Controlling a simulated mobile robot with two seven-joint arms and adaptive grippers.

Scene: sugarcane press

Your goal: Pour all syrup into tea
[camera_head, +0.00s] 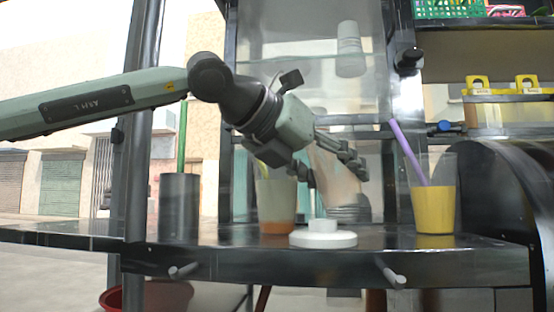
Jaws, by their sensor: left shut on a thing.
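My left gripper (333,170) reaches in from the left over the counter. Its fingers are shut on a pale tan container (338,183), which seems tilted; the fingers partly cover it, and I cannot tell how much syrup it holds. Just left of it stands a clear cup (276,208) with orange-brown liquid low down, perhaps the tea. Its upper part is partly behind the gripper, and a yellow-green straw shows at its rim. No stream of liquid is visible. My right gripper is not in view.
A white round lidded piece (323,238) sits at the counter (430,262) front. A yellow drink (434,208) with a purple straw stands right, beside a dark curved machine (490,190). A dark grey cylinder (179,208) with a green stick stands left. Dark posts frame the stall.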

